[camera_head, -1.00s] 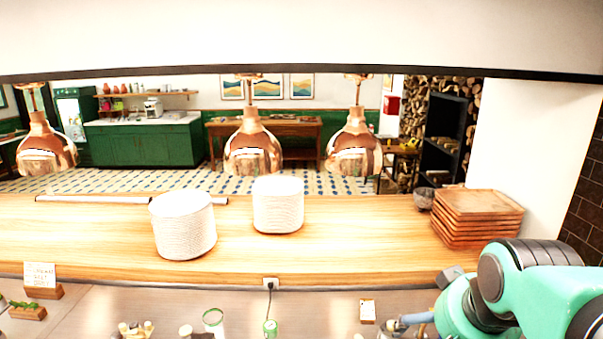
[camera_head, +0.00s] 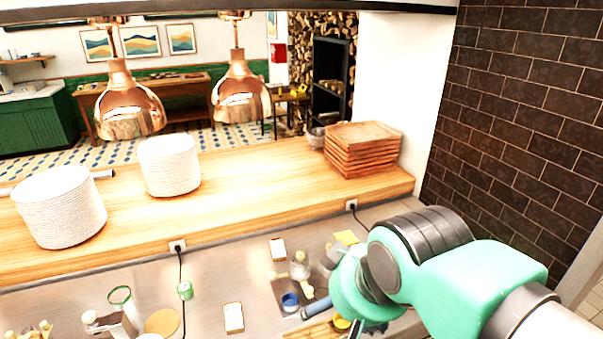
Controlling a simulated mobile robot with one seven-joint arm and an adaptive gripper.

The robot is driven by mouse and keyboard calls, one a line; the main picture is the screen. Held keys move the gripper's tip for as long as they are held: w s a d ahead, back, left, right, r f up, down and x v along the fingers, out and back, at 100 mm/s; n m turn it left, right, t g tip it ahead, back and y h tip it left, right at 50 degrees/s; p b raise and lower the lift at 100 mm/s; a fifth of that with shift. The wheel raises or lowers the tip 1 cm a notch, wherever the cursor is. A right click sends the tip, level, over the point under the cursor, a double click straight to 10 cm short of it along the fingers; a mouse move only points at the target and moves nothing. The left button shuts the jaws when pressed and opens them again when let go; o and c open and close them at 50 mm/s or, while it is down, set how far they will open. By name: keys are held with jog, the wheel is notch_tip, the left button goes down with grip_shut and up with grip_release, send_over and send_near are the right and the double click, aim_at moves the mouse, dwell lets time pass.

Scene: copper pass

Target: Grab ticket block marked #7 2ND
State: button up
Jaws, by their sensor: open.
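Two small white cards with wooden edges, which look like ticket blocks, lie on the grey lower counter. One ticket block (camera_head: 278,249) is near the wooden shelf, and the other ticket block (camera_head: 234,318) is nearer the bottom edge. Their markings are too small to read, so I cannot tell which is #7 2ND. My teal arm comes in from the lower right, to the right of both blocks. Only a dark sliver of my gripper (camera_head: 357,327) seems to show under the arm at the bottom edge, open. The rest is hidden or cut off.
Two white plate stacks (camera_head: 60,210) (camera_head: 170,167) and a stack of wooden trays (camera_head: 362,150) stand on the wooden shelf (camera_head: 235,195). Copper lamps (camera_head: 130,105) hang above.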

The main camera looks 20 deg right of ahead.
jog(key=w+d+r+p, duration=0.15)
jog(key=w+d, duration=0.25)
jog(key=w, duration=0.4)
jog(key=w+d+r+p, duration=0.1)
jog(key=w+d+r, duration=0.25)
jog(key=w, duration=0.55)
jog(key=w+d+f+g+p, duration=0.15)
jog(key=w+d+f, duration=0.25)
jog(key=w+d, duration=1.1)
jog(key=w+d+f+p, duration=0.1)
jog(key=w+d+f, duration=0.35)
jog(key=d, duration=0.45)
jog(key=w+d+f+p, duration=0.1)
jog(key=w+d+f, duration=0.2)
jog(key=d+f, duration=0.95)
jog(key=d, duration=0.3)
jog(key=d+f+p, duration=0.1)
jog(key=d+f, duration=0.6)
jog(key=d, duration=0.3)
jog(key=shift+w+d+f+p, duration=0.2)
jog(key=shift+w+p, duration=0.1)
jog(key=shift+w, duration=0.15)
jog(key=shift+f, duration=0.1)
